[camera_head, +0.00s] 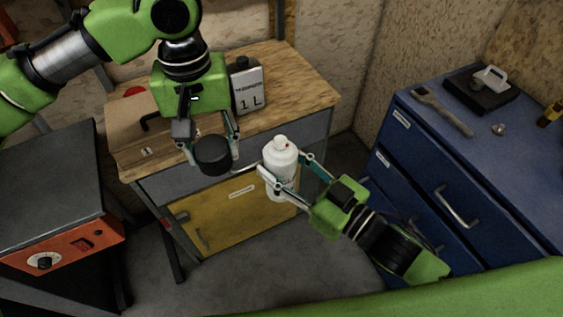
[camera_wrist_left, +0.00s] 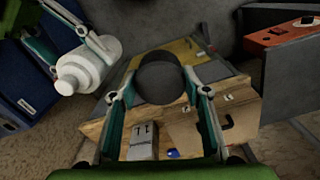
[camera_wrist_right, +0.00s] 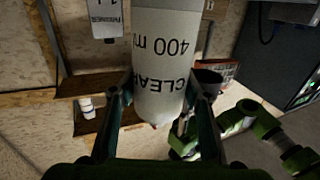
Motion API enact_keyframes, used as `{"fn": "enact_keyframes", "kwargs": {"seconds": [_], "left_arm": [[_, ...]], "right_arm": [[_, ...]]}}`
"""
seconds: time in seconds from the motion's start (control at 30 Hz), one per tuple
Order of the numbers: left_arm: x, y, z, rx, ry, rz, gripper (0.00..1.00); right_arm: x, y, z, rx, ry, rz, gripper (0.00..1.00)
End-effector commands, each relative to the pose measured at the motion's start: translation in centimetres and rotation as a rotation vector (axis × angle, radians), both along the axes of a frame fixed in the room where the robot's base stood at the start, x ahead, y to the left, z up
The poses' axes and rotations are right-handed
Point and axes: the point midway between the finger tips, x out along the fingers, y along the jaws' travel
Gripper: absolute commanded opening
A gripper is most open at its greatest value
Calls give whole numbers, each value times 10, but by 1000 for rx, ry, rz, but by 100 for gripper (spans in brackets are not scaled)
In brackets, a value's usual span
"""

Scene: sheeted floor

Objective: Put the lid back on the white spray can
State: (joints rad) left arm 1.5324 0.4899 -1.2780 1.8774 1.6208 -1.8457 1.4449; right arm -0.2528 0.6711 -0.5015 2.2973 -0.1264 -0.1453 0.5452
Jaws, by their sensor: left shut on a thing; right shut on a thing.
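The white spray can (camera_head: 281,160) is held in the air in front of the wooden workbench, upright or nearly so in the head view. My right gripper (camera_head: 284,179) is shut on its body; its lettering shows in the right wrist view (camera_wrist_right: 162,75). The can's top, with a small white nozzle, is uncovered. A black lid (camera_head: 212,156) is held by my left gripper (camera_head: 209,150), to the left of the can and apart from it. The left wrist view shows the lid (camera_wrist_left: 160,78) between the two fingers, and the can (camera_wrist_left: 88,68) at the upper left.
The wooden workbench (camera_head: 295,85) stands behind, with a grey 1 L canister (camera_head: 246,90) on it. A dark unit with an orange panel (camera_head: 70,250) stands left. Space between lid and can is clear.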

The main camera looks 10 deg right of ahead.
Motion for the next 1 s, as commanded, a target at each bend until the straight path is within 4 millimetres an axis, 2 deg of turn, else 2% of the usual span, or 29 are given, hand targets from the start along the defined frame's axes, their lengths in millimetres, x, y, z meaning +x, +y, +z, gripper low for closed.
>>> {"fn": "enact_keyframes", "kwargs": {"seconds": [0.03,0.2,0.4,0.6,1.0], "left_arm": [[5,-18,14,0,-7,2,34],[10,-68,51,2,-6,24,34],[3,-108,77,3,-2,47,34],[0,-122,85,2,0,57,34],[-1,-122,84,2,1,57,34]], "right_arm": [[0,0,2,2,-4,1,5],[0,0,2,2,-4,1,5],[0,0,2,2,-4,1,5],[0,0,2,2,-4,1,5],[0,0,2,2,-4,1,5]]}}
